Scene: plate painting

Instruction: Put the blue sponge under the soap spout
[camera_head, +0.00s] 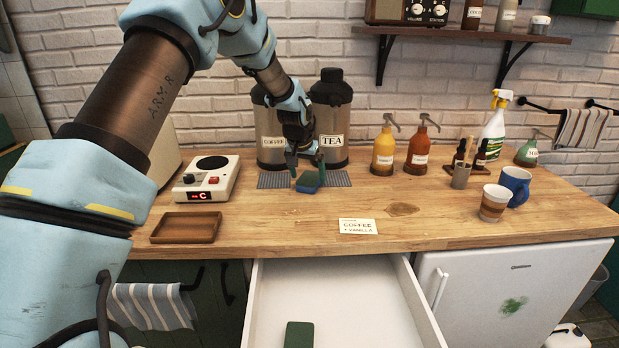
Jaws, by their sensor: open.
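The blue sponge (307,184), with a greenish top, is on the wooden counter in front of the tea and coffee dispensers. My gripper (306,171) points down at the sponge, with its fingers apart on either side of its top. I cannot tell whether the fingers touch it. The green soap bottle (528,154) with its spout (542,134) stands at the far right of the counter, well away from my gripper.
Yellow (384,152) and red (418,152) pump bottles, a spray bottle (493,130), a blue mug (515,186) and a paper cup (494,203) stand between sponge and soap. A note (358,226) lies in front. An open drawer (350,285) juts out below.

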